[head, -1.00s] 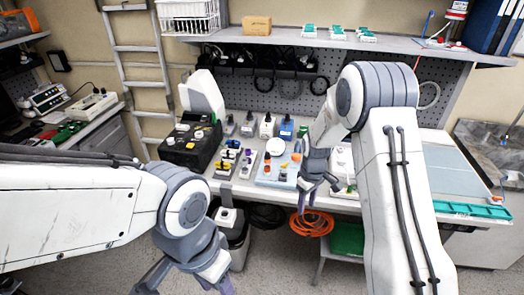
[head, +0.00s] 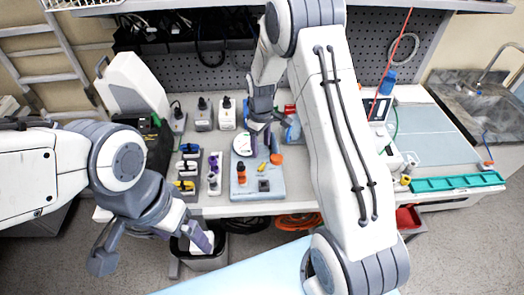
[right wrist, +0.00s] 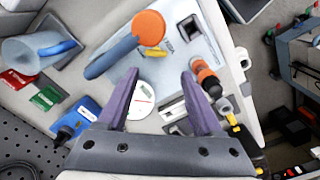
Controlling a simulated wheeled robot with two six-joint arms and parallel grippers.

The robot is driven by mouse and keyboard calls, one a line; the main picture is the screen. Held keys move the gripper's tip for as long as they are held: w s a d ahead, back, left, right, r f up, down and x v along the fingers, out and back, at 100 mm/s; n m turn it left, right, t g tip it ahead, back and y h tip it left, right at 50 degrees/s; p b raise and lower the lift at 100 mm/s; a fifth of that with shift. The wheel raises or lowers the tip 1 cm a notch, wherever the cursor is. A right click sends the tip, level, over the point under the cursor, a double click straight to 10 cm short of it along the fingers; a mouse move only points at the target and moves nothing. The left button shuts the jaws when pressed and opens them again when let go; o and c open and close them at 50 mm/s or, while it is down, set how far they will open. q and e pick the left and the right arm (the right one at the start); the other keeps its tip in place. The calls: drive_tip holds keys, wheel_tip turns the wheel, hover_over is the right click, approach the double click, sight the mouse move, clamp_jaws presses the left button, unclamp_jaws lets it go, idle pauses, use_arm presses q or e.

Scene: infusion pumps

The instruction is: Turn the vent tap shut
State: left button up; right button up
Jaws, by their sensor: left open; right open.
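A pale blue board (head: 275,190) lies on the bench. It carries a white round dial (head: 242,146), a yellow piece (head: 262,167), an orange disc (head: 276,158), an orange-and-black knob (head: 241,172) and a dark square switch (head: 264,185). I cannot tell for certain which is the vent tap. In the right wrist view the orange disc (right wrist: 149,27) is beside a blue-grey bar (right wrist: 112,57), with the yellow piece (right wrist: 157,52) just below. My right gripper (head: 260,143) is open and empty above the board; the dial (right wrist: 141,100) shows between its fingers. My left gripper (head: 152,248) is open and empty before the bench.
A white device (head: 388,140) and a teal tray (head: 458,183) are to the right. A bin (head: 205,262) stands below the bench.

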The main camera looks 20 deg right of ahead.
sight(262, 165)
drive_tip(key=f+p, duration=0.1)
drive_tip(key=f, duration=0.2)
drive_tip(key=f+p, duration=0.1)
drive_tip(key=f, duration=0.2)
drive_tip(key=f+p, duration=0.1)
drive_tip(key=f, duration=0.2)
drive_tip(key=shift+w+d+f+p, duration=0.2)
drive_tip(key=shift+w+f+p, duration=0.1)
drive_tip(key=shift+f+p, duration=0.1)
use_arm(q)
drive_tip(key=r, duration=0.4)
drive_tip(key=shift+w+d, duration=0.2)
drive_tip(key=shift+w, duration=0.15)
use_arm(e)
drive_tip(key=shift+f, duration=0.3)
use_arm(q)
drive_tip(key=shift+f, duration=0.15)
use_arm(e)
clamp_jaws()
